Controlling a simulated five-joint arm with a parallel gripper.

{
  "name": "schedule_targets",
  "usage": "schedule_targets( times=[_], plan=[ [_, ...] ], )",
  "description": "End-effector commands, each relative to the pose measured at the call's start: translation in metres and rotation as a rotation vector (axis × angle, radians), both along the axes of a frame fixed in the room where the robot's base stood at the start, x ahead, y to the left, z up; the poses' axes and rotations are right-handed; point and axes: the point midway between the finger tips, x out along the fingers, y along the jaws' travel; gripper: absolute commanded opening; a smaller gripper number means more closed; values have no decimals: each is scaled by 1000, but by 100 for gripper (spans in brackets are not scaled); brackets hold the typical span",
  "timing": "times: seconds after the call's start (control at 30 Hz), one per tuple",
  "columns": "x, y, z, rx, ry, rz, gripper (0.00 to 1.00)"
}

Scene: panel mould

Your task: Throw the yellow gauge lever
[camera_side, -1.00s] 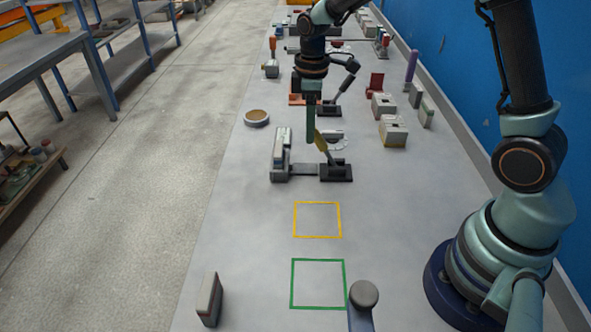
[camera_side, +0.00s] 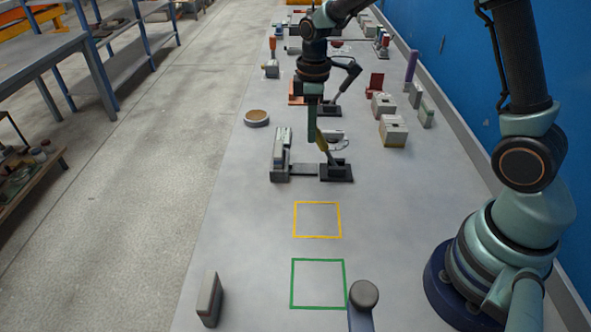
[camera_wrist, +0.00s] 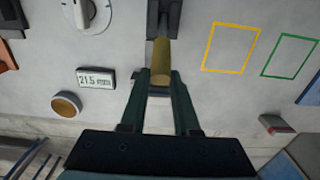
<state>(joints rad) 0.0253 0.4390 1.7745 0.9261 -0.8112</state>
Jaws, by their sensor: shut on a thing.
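The yellow lever (camera_side: 321,142) rises tilted from its black base (camera_side: 338,172), leaning to the left in the side view. In the wrist view the lever handle (camera_wrist: 161,60) lies at the fingertips, with its black base (camera_wrist: 164,18) beyond it. My gripper (camera_side: 312,140) is shut on the lever; in the wrist view its two fingers (camera_wrist: 160,82) sit on either side of the handle. A small display (camera_wrist: 96,78) reading 21.5 mm is left of the lever in the wrist view. The lever's lower end is partly hidden there.
A round tan-topped disc (camera_side: 257,117) and a white dial (camera_wrist: 86,12) are nearby. Yellow (camera_side: 317,237) and green (camera_side: 318,307) outlined squares lie empty toward the front.

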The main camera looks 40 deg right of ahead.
Motion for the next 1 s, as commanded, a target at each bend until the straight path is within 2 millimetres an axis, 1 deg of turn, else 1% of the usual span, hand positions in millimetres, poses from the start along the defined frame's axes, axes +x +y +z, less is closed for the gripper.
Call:
schedule_targets(
  times=[0.2, 0.67, 1.0],
  plan=[
    [-7, -7, 6, 0, 3, -1, 0],
    [-9, -8, 7, 1, 4, -1, 0],
    [-17, -17, 13, 0, 3, -2, 0]
  ],
)
